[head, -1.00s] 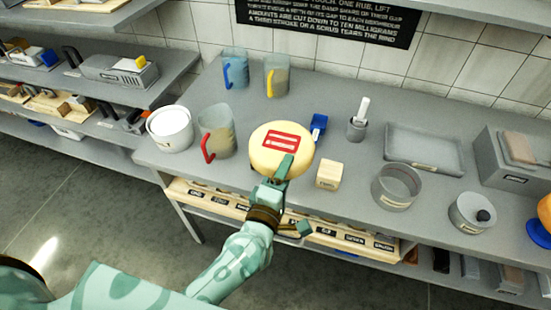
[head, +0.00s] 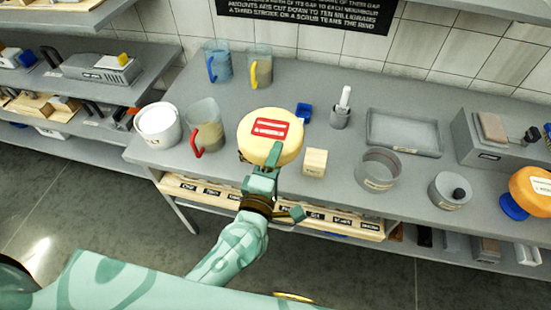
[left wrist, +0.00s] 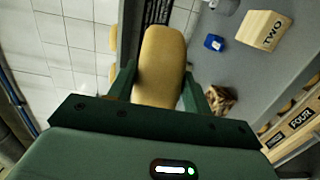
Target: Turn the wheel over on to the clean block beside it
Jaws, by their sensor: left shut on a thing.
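The wheel (head: 251,126) is pale yellow with a red label on its upper face. My left gripper (head: 262,160) is shut on its near edge. In the left wrist view the wheel (left wrist: 160,65) shows as a rounded yellow edge between the two fingers. A pale wooden block (head: 314,162) stands on the counter just right of the wheel. A brown mottled thing (left wrist: 220,98) lies by the right finger; the wheel hides that spot in the head view. My right gripper is not in view.
A jug with a red handle (head: 207,122) and a white tub (head: 158,125) stand left of the wheel. A small blue thing (head: 304,113) is behind it. A round grey container (head: 379,168) stands right of the block. The grey counter (head: 340,190) is free near its front edge.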

